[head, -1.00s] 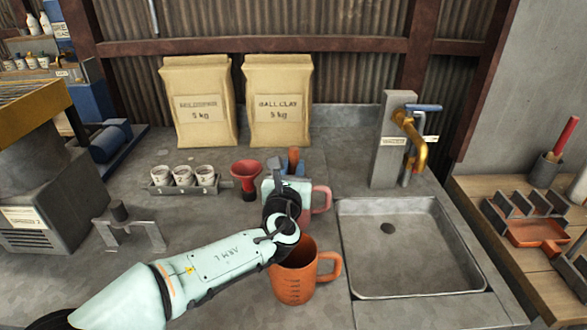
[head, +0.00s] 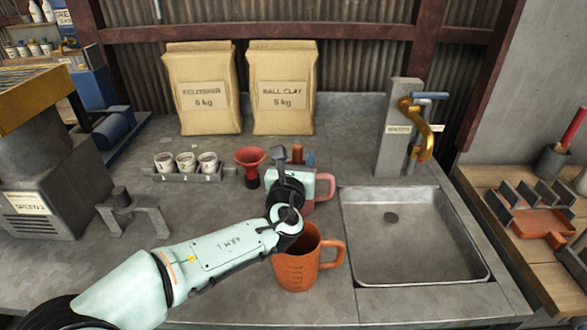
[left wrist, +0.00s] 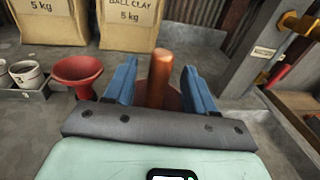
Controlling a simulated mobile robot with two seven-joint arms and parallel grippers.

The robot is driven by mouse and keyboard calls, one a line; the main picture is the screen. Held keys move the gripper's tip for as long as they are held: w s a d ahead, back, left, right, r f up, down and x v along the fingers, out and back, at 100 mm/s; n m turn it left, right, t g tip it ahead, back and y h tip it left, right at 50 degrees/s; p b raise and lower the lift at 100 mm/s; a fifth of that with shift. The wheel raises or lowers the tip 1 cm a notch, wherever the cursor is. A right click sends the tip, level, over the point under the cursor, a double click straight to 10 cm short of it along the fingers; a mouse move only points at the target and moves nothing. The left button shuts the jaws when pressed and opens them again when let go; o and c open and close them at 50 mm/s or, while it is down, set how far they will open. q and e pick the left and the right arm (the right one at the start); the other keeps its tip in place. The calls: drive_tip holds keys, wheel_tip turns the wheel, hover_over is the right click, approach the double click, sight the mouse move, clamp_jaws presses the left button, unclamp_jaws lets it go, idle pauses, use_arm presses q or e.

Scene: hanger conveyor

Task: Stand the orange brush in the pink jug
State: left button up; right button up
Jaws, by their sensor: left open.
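The orange brush's handle (left wrist: 160,72) stands upright between the two blue fingers of my left gripper (left wrist: 160,82) in the left wrist view. The fingers are open, with a gap on each side of the handle. In the head view, the handle's top (head: 297,153) shows just beyond my left gripper (head: 300,162). The pink jug (head: 325,188) is mostly hidden behind this gripper; its handle shows at right. A dark reddish round shape lies below the brush handle in the wrist view. I cannot tell for sure whether the brush stands inside the jug. My right gripper is not in view.
An orange measuring jug (head: 296,268) stands close in front of my left wrist. A red funnel (head: 249,165) and a rack of numbered cups (head: 186,175) are to the left. A sink (head: 415,240) lies to the right, with a brass tap (head: 420,135) behind it. Clay bags stand behind.

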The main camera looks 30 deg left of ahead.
use_arm(q)
drive_tip(key=v, duration=1.3)
drive_tip(key=shift+p, duration=0.45)
